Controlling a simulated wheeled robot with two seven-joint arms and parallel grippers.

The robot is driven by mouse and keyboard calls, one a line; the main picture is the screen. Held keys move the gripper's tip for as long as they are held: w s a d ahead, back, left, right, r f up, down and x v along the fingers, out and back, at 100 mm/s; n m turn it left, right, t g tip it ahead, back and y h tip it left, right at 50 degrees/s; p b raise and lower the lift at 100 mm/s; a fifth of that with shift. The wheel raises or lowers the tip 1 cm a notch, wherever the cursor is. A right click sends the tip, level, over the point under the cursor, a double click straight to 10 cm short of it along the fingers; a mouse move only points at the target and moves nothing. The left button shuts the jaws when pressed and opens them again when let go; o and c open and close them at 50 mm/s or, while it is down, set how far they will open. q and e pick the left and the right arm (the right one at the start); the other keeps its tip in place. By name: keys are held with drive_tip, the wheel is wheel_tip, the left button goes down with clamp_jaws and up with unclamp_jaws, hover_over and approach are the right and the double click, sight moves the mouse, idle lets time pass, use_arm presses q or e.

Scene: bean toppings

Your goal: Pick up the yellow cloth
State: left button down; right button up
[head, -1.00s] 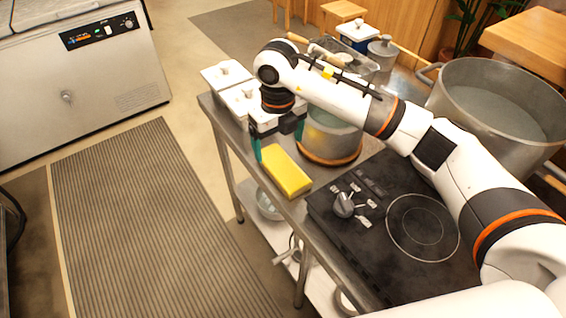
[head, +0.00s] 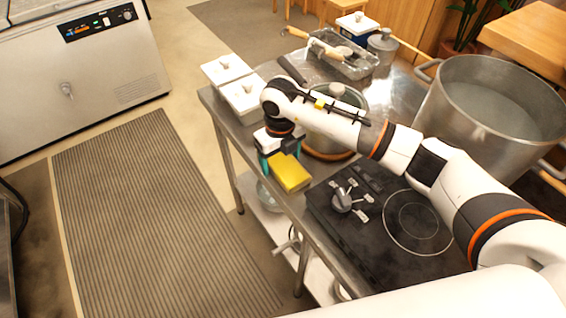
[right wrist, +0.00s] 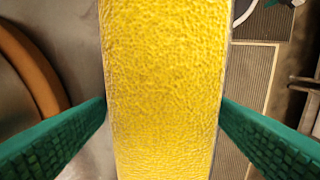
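The yellow cloth (head: 291,173) is a thick folded block lying on the steel table near its front edge, left of the black cooktop. My right gripper (head: 281,160) is above the cloth's far end, pointing down, with its green fingers on either side of it. In the right wrist view the cloth (right wrist: 163,60) fills the middle, and the two fingertips (right wrist: 163,103) are at its left and right edges. The fingers are spread; firm contact cannot be made out. My left gripper is not in view.
A lidded pot (head: 336,120) stands close behind the gripper. White lidded containers (head: 243,96) are at the left table corner. The cooktop (head: 395,235) with a grey knob is to the right, and a large pot (head: 495,105) is at the far right. Floor lies beyond the front edge.

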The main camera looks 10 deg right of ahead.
sight(280, 158)
drive_tip(key=c, duration=0.8)
wheel_tip(280, 158, up, 10)
drive_tip(key=shift+r+b, duration=0.1)
drive_tip(key=shift+b, duration=0.8)
drive_tip(key=shift+o, duration=1.2)
drive_tip(key=shift+c, duration=1.3)
